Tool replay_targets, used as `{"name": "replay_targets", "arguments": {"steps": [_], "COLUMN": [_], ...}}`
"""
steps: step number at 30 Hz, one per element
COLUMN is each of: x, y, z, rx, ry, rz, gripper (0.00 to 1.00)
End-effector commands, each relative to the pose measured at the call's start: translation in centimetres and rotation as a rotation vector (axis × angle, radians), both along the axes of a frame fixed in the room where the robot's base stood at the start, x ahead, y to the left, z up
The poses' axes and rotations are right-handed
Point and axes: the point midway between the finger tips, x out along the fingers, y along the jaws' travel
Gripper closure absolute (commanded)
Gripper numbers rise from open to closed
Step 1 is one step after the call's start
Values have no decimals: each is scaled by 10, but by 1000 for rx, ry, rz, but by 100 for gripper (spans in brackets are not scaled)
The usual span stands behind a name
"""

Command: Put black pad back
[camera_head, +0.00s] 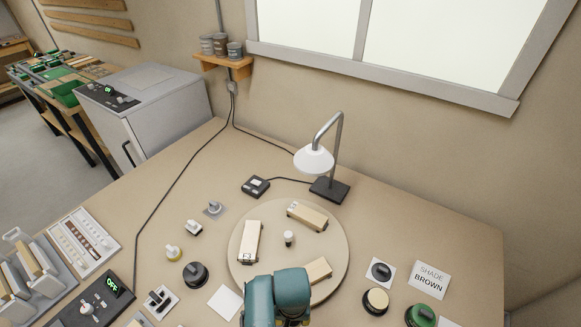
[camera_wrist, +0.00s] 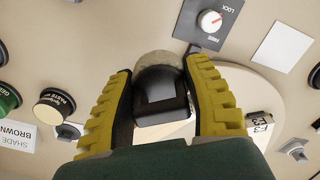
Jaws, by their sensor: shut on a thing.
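My gripper (camera_wrist: 165,105) shows in the wrist view with yellow ribbed fingers on both sides of a black rounded thing, taken as the black pad (camera_wrist: 160,88). The fingers are shut on it. A pale grey-beige rounded part shows at its far edge; its underside is hidden. In the head view my teal arm hides the gripper and the held pad. I cannot tell whether the pad touches the surface below.
A round board (camera_head: 290,215) holds several pale blocks. A cream-topped knob (camera_head: 376,300), a green-topped knob (camera_head: 420,315) and a "SHADE BROWN" card (camera_head: 429,280) lie to its right. A black knob (camera_head: 195,274) is left. A lamp (camera_head: 314,160) stands behind. A lock dial (camera_wrist: 210,20) lies near the pad.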

Motion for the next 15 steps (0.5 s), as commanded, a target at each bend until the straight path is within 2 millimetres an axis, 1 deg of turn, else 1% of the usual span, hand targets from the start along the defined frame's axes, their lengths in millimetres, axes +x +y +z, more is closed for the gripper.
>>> {"name": "replay_targets", "arguments": {"steps": [1,8,15], "x": [1,1,2], "y": [3,4,4], "z": [-14,-48,-95], "rx": [1,1,1], "ry": [-1,0,0], "rz": [6,7,8], "gripper": [86,86,86]}}
